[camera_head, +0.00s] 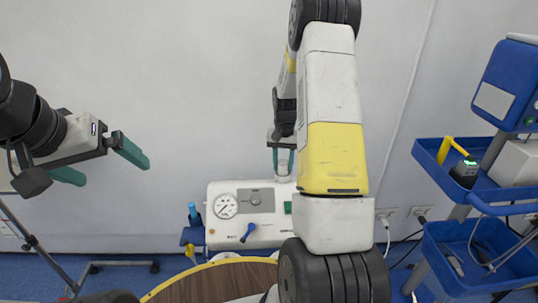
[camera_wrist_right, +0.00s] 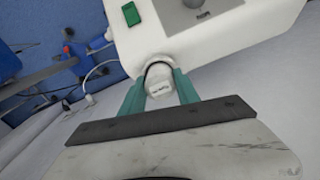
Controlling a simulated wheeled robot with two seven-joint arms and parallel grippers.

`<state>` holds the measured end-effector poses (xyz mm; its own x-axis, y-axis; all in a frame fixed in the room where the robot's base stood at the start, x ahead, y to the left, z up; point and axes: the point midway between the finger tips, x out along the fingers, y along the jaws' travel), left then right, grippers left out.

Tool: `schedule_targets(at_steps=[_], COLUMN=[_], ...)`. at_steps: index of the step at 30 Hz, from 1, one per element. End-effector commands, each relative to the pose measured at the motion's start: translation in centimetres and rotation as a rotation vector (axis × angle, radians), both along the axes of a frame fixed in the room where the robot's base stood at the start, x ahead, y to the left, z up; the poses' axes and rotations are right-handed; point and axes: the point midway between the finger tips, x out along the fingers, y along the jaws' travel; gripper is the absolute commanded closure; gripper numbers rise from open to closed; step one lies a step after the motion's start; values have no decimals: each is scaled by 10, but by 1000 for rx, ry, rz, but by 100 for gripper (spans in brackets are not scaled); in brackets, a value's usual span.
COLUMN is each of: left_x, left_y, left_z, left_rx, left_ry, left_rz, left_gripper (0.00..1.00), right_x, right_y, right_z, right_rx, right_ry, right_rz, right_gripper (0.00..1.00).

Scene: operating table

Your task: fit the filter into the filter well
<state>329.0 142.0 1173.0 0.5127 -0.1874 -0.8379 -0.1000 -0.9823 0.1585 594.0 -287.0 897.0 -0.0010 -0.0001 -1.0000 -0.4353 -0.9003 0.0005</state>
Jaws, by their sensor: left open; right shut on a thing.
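The filter (camera_wrist_right: 160,86), a small pale cylinder with faint print on its end, is between the teal fingers of my right gripper (camera_wrist_right: 160,92), which is shut on it. In the head view the filter (camera_head: 282,168) is at the top edge of the white machine (camera_head: 265,229), partly hidden by my right gripper (camera_head: 282,154). In the wrist view a dark rim curves around the filter's far side, at the machine's edge; I cannot tell whether this is the filter well or how deep the filter sits. My left gripper (camera_head: 101,164) is open and empty, far left of the machine.
The machine has a round gauge (camera_head: 225,206) and a blue lever (camera_head: 247,233). A round wooden-topped table (camera_head: 205,283) is in front. A blue trolley (camera_head: 470,190) stands right. A stand (camera_head: 40,243) is at lower left. My right arm hides the machine's right part.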

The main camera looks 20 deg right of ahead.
Motion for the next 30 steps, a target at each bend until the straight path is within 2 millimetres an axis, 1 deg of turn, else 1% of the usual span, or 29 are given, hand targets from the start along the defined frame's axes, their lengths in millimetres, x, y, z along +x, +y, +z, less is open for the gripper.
schedule_targets(at_steps=[1,11,12,14,15,25,28,30], left_x=[0,0,0,0,0,0,0,0], left_y=[0,0,0,0,0,0,0,0], left_z=[0,0,0,0,0,0,0,0], left_rx=[0,0,0,0,0,0,0,0], left_ry=[0,0,0,0,0,0,0,0], left_rz=[0,0,0,0,0,0,0,0], left_gripper=[0,0,0,0,0,0,0,0], right_x=[0,0,0,0,0,0,1,1], right_y=[0,0,0,0,0,0,0,0], right_z=[-4,-7,-7,-7,-7,-6,1,11], right_rx=[0,0,0,0,0,0,-1,-1], right_ry=[0,0,0,-1,-1,-1,-4,-4], right_rz=[0,0,0,0,0,0,0,0], right_gripper=[100,100,60,49,41,41,41,41])
